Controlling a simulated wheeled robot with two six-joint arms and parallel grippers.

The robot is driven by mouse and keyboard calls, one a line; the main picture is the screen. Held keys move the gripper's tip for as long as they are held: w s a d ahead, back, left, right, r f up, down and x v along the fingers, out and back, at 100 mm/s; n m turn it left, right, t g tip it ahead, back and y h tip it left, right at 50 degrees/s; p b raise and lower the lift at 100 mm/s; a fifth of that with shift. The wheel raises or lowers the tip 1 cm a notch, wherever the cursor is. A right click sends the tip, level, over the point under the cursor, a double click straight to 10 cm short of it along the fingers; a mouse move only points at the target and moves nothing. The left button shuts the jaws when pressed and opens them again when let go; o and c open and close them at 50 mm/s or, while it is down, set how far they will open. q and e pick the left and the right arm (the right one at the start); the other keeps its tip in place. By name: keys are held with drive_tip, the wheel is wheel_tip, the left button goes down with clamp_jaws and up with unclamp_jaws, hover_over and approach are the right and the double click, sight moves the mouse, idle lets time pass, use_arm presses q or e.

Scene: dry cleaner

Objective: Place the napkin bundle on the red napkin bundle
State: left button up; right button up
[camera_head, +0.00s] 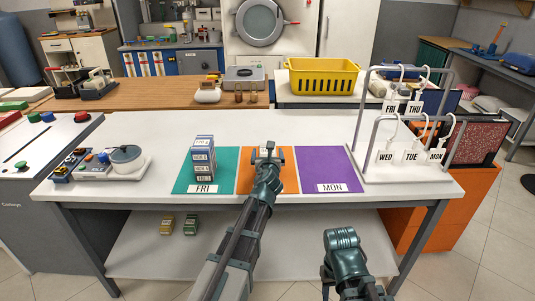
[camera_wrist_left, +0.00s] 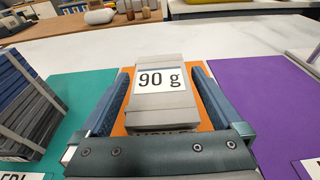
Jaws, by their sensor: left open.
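A grey block labelled "90 g" (camera_wrist_left: 160,85), which looks like a banded bundle, sits over the orange mat (camera_head: 289,180). My left gripper (camera_head: 268,152) is above that mat, and its fingers (camera_wrist_left: 158,100) stand open on either side of the grey block, with gaps visible. In the head view my gripper hides most of the block. A stack of blue-grey bundles with white labels (camera_head: 203,157) stands on the teal FRI mat (camera_head: 222,185); its edge also shows in the left wrist view (camera_wrist_left: 28,105). I cannot make out a red napkin bundle. My right gripper (camera_head: 341,240) is low, before the table.
A purple MON mat (camera_head: 328,168) lies bare at right. A white rack with day tags (camera_head: 405,172) stands beyond it. A scale-like tray with a round pot (camera_head: 126,160) is at left.

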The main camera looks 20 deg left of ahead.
use_arm(q)
drive_tip(key=shift+s+r, duration=0.2)
drive_tip(key=p+v, duration=0.2)
drive_tip(key=v, duration=0.9)
drive_tip(key=shift+s, duration=0.25)
drive_tip(key=shift+d, duration=0.1)
